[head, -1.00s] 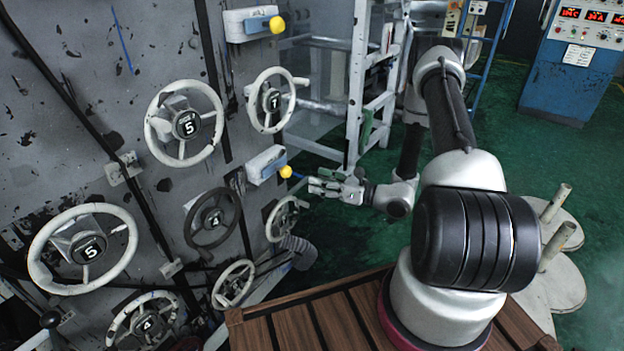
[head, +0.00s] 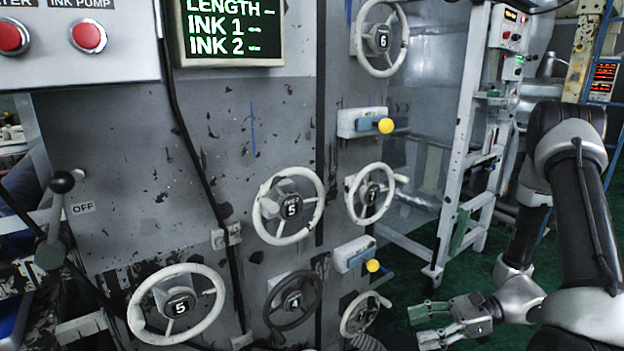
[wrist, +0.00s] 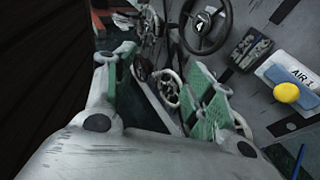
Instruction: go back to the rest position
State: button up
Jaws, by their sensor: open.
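My gripper (head: 432,325) is at the lower right of the head view, to the right of the panel's handwheels. Its green-padded fingers are spread apart with nothing between them, as the wrist view (wrist: 160,95) also shows. It touches no wheel or knob in the head view. My arm reaches down to it from the right edge. In the wrist view a dark handwheel (wrist: 207,24) and a yellow knob (wrist: 286,92) beside an "AIR 1" label lie beyond the fingers.
The grey panel (head: 215,135) carries several handwheels, such as the white one (head: 288,206), and yellow knobs (head: 386,125). A lever (head: 56,205) marked OFF stands at left. A white frame (head: 462,150) rises behind my gripper. Green floor shows around it.

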jog(key=s+d+r+n+g+h, duration=0.2)
jog(key=s+d+r+n+h, duration=0.3)
jog(key=r+n, duration=0.25)
jog(key=s+d+r+n+g+h, duration=0.2)
jog(key=s+d+r+n+h, duration=0.2)
jog(key=d+r+n+h, duration=0.3)
notch_tip(320, 180, up, 16)
jog(key=s+a+n+t+h, duration=0.1)
jog(key=s+n+t+h, duration=0.1)
jog(key=n+t, duration=0.2)
jog(key=t, duration=0.3)
jog(key=shift+s+a+t+h, duration=0.25)
jog(key=shift+t+h, duration=0.05)
jog(key=shift+t, duration=0.1)
jog(key=shift+r, duration=0.1)
